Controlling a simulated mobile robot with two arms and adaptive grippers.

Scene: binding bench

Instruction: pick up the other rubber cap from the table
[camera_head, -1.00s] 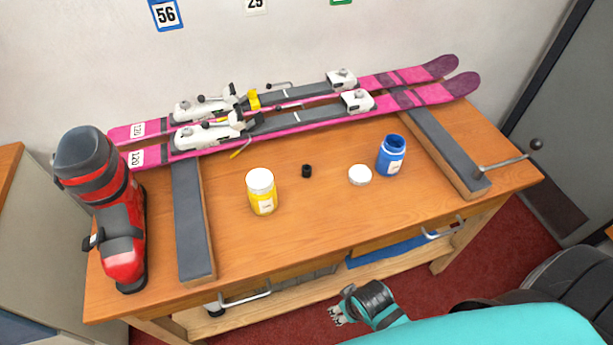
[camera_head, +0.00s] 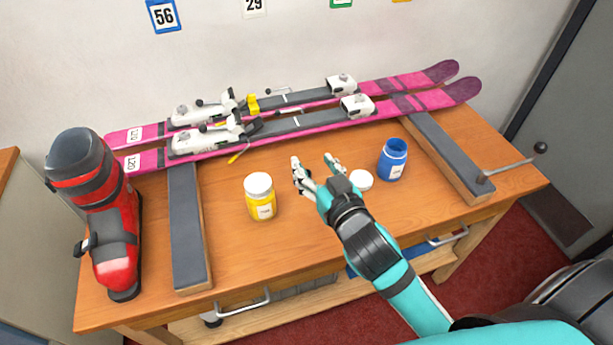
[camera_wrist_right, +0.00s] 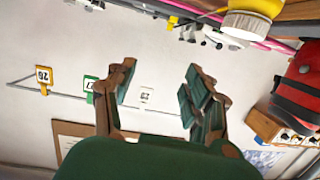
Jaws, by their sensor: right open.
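The small black rubber cap does not show now in the head view. It appears hidden behind a finger of my right gripper (camera_head: 314,160), in the middle of the table (camera_head: 305,245). The gripper is open with its two fingers spread over the tabletop, between the yellow jar and the white lid. In the right wrist view my right gripper (camera_wrist_right: 158,80) is open with nothing between its fingers; they point toward the wall, and no cap shows there. My left gripper is not in view.
A yellow jar (camera_head: 261,203) with a white lid stands left of the gripper. A loose white lid (camera_head: 361,180) and an open blue jar (camera_head: 392,160) are to its right. Pink skis (camera_head: 300,126) lie behind. A red boot (camera_head: 112,235) stands at left.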

